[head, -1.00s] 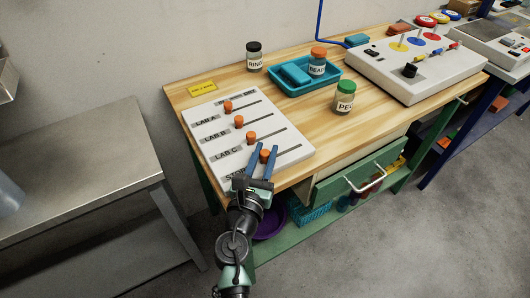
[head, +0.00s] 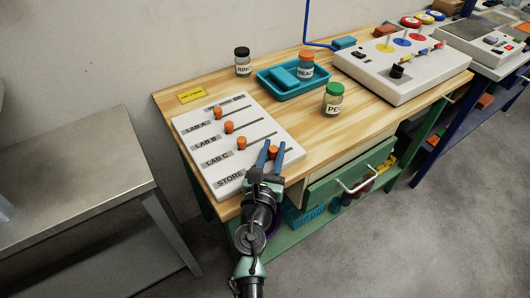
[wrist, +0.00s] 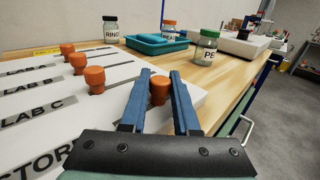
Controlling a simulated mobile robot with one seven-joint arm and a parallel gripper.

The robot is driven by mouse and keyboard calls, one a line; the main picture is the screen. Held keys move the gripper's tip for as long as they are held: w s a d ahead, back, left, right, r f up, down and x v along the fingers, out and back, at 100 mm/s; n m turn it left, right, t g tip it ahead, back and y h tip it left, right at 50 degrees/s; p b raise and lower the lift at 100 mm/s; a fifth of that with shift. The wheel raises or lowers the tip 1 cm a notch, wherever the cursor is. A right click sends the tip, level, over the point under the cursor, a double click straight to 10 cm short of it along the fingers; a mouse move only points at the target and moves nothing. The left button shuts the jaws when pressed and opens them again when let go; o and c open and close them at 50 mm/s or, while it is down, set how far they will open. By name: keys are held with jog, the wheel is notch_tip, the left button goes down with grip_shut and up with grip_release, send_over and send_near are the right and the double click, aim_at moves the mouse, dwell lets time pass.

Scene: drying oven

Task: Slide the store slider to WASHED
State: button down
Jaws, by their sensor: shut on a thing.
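The white slider board (head: 276,140) lies on the near left of the wooden bench, with rows labelled LAB A, LAB B, LAB C and STORE. The orange STORE knob (head: 272,152) is in the nearest row, away from its label toward the right part of the row. My gripper (head: 274,147) has its two blue fingers on either side of this knob and is shut on it. In the wrist view the STORE knob (wrist: 159,88) shows between the fingers. The header words on the board are too small to read, so the WASHED mark cannot be made out.
The orange LAB C knob (head: 242,143) stands close by, left of my fingers; two more knobs stand beyond it. A green-lidded jar (head: 333,100), teal tray (head: 268,82) and black-lidded jar (head: 242,62) are farther back. An open drawer (head: 350,172) juts out at the right.

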jog(key=c, duration=0.6)
grip_release()
jog(key=shift+c, duration=0.2)
jog(key=shift+s, duration=0.1)
jog(key=v, duration=1.3)
jog(key=shift+r, duration=0.1)
